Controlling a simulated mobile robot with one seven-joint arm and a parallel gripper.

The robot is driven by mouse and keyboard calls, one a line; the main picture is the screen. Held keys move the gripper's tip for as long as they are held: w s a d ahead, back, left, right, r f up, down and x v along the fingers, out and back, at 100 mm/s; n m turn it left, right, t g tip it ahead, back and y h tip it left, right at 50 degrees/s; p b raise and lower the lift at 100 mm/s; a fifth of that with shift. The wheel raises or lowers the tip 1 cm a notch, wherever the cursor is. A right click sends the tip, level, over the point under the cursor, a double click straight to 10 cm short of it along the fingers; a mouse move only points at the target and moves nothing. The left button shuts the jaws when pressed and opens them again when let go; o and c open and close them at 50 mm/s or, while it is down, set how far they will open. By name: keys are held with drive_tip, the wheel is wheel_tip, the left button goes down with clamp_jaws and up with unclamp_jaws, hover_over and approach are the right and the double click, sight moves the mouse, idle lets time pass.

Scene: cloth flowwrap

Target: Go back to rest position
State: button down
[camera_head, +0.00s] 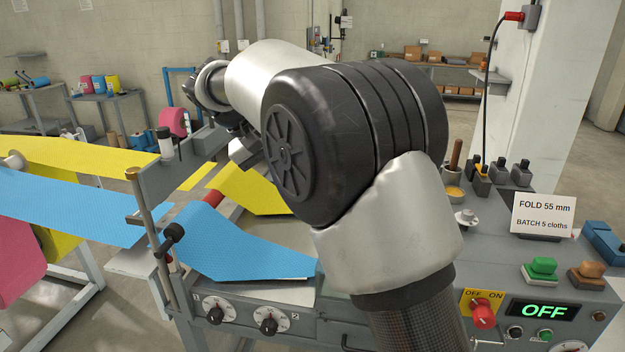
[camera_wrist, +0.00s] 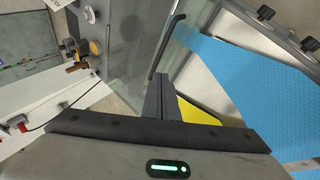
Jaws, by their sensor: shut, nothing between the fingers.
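My gripper (camera_wrist: 161,82) shows in the wrist view with its two dark fingers together and nothing between them. It hangs over the machine, beside the blue cloth (camera_wrist: 250,75) and a strip of yellow cloth. In the head view my large arm bends across the middle and hides most of the gripper. There the blue cloth (camera_head: 225,248) and the yellow cloth (camera_head: 245,188) lie on the machine bed, left of and behind my arm. I cannot tell from the views how high the gripper is above the machine.
The control panel at the right has a red switch (camera_head: 484,310), a lit OFF display (camera_head: 544,310) and a fold card (camera_head: 542,215). A metal post (camera_head: 150,235) with a black knob stands at the left. A white pillar (camera_head: 545,90) rises behind. Cloth webs run in from the left.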

drive_tip(key=s+d+r+y, duration=0.3)
drive_tip(key=s+d+r, duration=0.1)
drive_tip(key=s+d, duration=0.8)
drive_tip(key=s+d+f+t+y, duration=0.1)
drive_tip(key=s+d+f, duration=0.1)
drive_tip(key=s, duration=0.6)
drive_tip(key=s+d+f+m+t+y, duration=0.1)
drive_tip(key=s+f, duration=0.3)
drive_tip(key=s, duration=0.5)
drive_tip(key=shift+s+d+m+y+p, duration=0.3)
drive_tip(key=shift+d+y+p, duration=0.05)
drive_tip(key=shift+d+y, duration=0.4)
